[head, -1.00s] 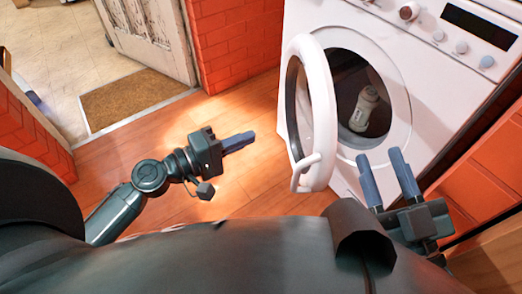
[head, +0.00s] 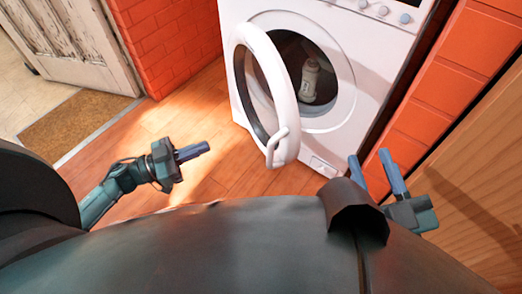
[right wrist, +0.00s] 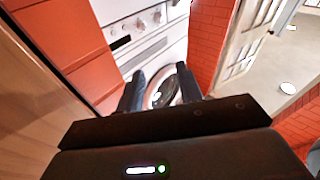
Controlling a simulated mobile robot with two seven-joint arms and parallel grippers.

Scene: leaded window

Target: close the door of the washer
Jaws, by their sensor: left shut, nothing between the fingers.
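The white washer (head: 355,45) stands at the top middle of the head view. Its round door (head: 290,85) is swung open toward the left, with a handle (head: 278,145) on its outer edge. A white bottle (head: 309,80) is inside the drum. My left gripper (head: 193,152) is shut and empty, over the floor to the left of the door and apart from it. My right gripper (head: 378,176) is open and empty, in front of and right of the washer. In the right wrist view the washer (right wrist: 140,50) shows beyond the right gripper's two spread fingers (right wrist: 165,88).
An orange tiled wall (head: 440,75) and a wooden panel (head: 475,160) are close on the right. A brick pillar (head: 175,40), a worn white door (head: 75,40) and a brown mat (head: 75,125) are at the left. The wooden floor (head: 215,120) left of the washer door is clear.

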